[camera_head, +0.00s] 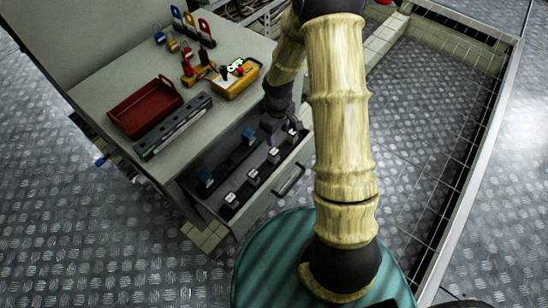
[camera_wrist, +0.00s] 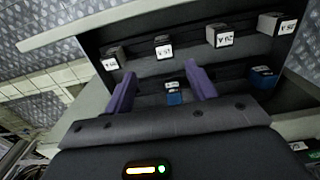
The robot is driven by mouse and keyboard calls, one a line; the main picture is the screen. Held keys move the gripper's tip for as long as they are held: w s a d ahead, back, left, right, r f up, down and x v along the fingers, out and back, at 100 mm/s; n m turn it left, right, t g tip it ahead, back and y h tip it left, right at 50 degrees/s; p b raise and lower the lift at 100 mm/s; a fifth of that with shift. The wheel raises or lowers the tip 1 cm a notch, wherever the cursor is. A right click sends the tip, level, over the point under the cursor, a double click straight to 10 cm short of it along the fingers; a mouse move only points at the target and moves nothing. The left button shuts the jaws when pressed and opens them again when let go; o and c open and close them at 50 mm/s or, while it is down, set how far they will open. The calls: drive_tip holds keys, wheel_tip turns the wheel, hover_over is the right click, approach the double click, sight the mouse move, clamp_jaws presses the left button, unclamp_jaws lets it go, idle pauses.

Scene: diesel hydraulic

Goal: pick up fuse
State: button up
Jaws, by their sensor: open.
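Several fuses sit in an open drawer (camera_head: 216,217). In the head view my gripper (camera_head: 274,118) is over the drawer's right end.
The drawer is in a grey cabinet with a worktop (camera_head: 105,85). On top are a red tray (camera_head: 146,106), a long grey case (camera_head: 173,126), a yellow multimeter (camera_head: 236,78) and several padlocks. The drawer handle (camera_head: 290,180) sticks out. A railed floor pit lies at the right.

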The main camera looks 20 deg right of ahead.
sight(274, 151)
wheel_tip(274, 151, down, 8)
drive_tip(key=b, duration=0.3)
drive_tip(key=shift+f, duration=0.15)
drive_tip(key=f+b, duration=0.1)
drive_tip(key=f, duration=0.1)
drive_tip(key=a+f+b, duration=0.1)
drive_tip(key=f+b, duration=0.1)
drive_tip(key=f, duration=0.1)
drive_tip(key=shift+w+f, duration=0.1)
idle(0.4)
drive_tip(key=c, duration=1.1)
